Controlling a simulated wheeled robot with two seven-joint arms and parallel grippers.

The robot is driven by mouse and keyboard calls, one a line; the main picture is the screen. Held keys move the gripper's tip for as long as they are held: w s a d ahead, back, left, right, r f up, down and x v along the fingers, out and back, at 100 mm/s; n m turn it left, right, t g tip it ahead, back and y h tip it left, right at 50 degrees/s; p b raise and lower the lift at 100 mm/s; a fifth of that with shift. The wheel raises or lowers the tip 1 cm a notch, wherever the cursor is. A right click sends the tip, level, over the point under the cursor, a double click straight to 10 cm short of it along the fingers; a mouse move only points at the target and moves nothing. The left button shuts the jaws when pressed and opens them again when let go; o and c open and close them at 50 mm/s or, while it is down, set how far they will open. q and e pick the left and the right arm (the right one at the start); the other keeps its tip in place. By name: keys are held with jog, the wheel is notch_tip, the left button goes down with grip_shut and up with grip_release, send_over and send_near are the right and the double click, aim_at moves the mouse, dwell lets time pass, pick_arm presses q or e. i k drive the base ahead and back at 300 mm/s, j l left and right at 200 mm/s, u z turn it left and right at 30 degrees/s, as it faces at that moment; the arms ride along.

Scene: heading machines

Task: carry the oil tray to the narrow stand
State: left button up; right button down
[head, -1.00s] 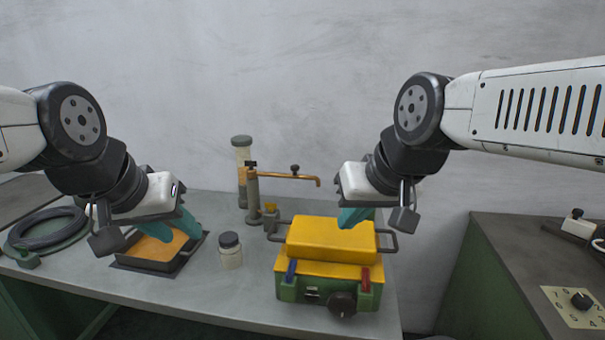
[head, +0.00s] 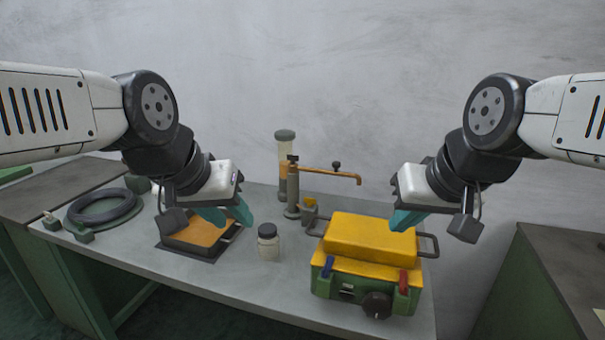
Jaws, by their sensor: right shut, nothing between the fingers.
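The oil tray (head: 209,249) is a dark, shallow, square tray with orange oil in it, on the left part of the grey bench. My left gripper (head: 226,214) has teal fingers spread apart above the tray's far right side; I cannot tell whether a finger touches the rim. My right gripper (head: 403,218) is shut and empty above the right part of a yellow-topped green box (head: 365,260). Which surface is the narrow stand is unclear; a dark-topped cabinet (head: 555,262) is at the right edge and a dark-topped bench (head: 70,178) at the left.
A white jar with a dark lid (head: 268,243) stands between tray and box. Behind are a tall capped cylinder (head: 285,160) and a post with a copper arm (head: 325,171). A coiled dark hose (head: 102,207) lies at the left. A gap separates the bench from the right cabinet.

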aim_at(202, 238)
jog(key=i+j+u, duration=0.2)
jog(key=u, duration=0.15)
jog(key=i+j+u, duration=0.2)
jog(key=u, duration=0.15)
jog(key=j, duration=0.1)
